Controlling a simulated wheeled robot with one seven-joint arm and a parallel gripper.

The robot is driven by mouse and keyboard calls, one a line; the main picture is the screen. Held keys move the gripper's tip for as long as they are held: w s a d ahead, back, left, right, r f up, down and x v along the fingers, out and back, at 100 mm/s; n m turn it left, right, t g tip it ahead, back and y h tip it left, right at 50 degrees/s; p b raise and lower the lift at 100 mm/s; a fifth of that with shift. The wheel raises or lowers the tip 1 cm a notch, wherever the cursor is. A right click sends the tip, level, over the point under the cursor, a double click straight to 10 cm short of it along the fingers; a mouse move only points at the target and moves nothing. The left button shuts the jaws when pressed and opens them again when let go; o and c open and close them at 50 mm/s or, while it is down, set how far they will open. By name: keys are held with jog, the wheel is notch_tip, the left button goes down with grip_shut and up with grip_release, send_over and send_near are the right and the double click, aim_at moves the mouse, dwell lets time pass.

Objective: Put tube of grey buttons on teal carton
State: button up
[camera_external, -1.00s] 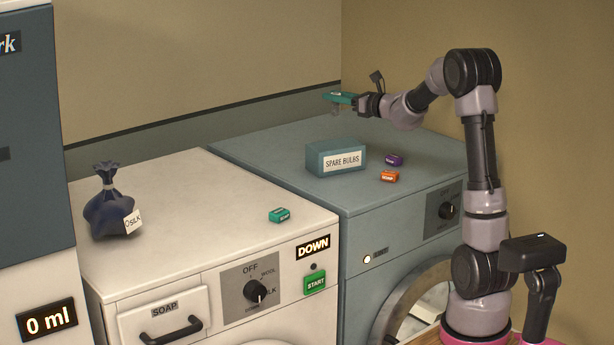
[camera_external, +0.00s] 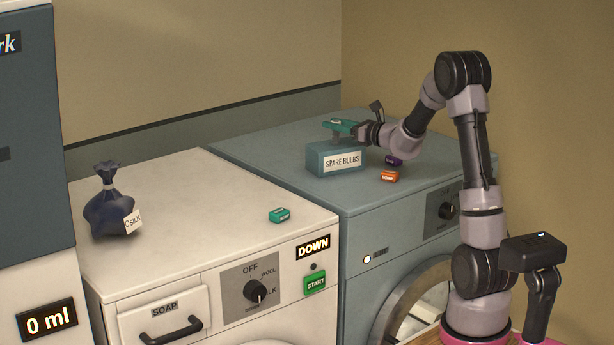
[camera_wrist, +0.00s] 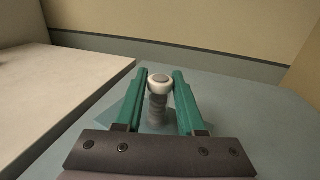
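The teal carton (camera_external: 316,163), labelled SPARE BULBS, sits on the blue-grey machine. My gripper (camera_external: 340,126) is level just above it, with its teal fingers on both sides of the tube of grey buttons (camera_wrist: 157,108). In the wrist view my gripper (camera_wrist: 160,84) closes on the tube near its white cap, and the grey buttons show below. The tube is upright over the carton's top, which shows behind it in the wrist view (camera_wrist: 132,116). In the external view its lower end is at the carton's top; I cannot tell whether they touch.
A purple box (camera_external: 394,160) and an orange soap box (camera_external: 389,176) lie right of the carton. A teal soap box (camera_external: 279,215) and a dark blue SILK bag (camera_external: 107,208) sit on the white machine (camera_external: 190,235). The machine top left of the carton is clear.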

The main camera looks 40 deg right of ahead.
jog(key=shift+o, duration=1.2)
jog(key=shift+r, duration=0.2)
jog(key=v, duration=1.1)
jog(key=s+a+n+g+y, duration=0.2)
jog(key=s+a+n+g, duration=0.3)
jog(key=s+a+n, duration=0.45)
jog(key=s+a+n+g+y, duration=0.35)
jog(key=s+a+n, duration=0.35)
jog(key=a, duration=0.5)
jog(key=s+d+f+n+g+h, duration=0.1)
jog(key=s+d+n+h, duration=0.1)
jog(key=s+n+h, duration=0.6)
jog(key=s+n, duration=0.4)
jog(key=s, duration=0.1)
jog(key=shift+d+n+g, duration=0.3)
jog(key=shift+n+g, duration=0.05)
